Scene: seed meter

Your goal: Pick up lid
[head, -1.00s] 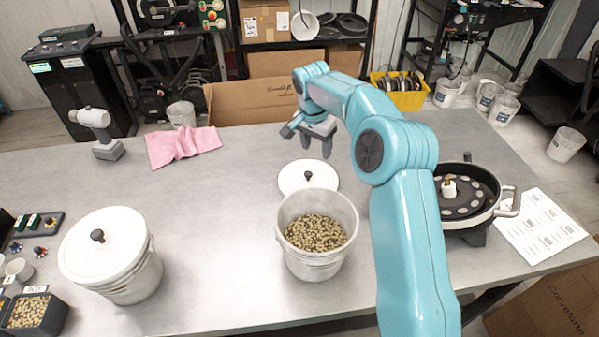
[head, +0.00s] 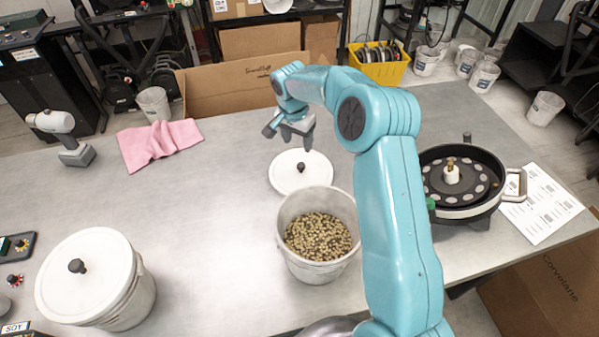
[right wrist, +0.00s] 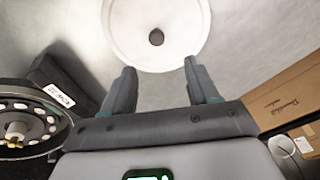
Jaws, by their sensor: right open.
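A round white lid (head: 288,177) with a small dark knob lies flat on the grey table, just behind an open white bucket (head: 290,213) of seeds. The lid also shows at the top of the right wrist view (right wrist: 178,52), its knob between and beyond my fingertips. My right gripper (head: 297,144) is open and empty above the far side of the lid, apart from it. Its two fingers show in the right wrist view (right wrist: 160,75). Another white lid (head: 66,294) with a dark knob sits on a closed bucket at the left. My left gripper is not in view.
A seed meter (head: 462,210) with a dark disc stands at the right beside a printed sheet (head: 545,210). The table (head: 205,220) is clear between the two buckets.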

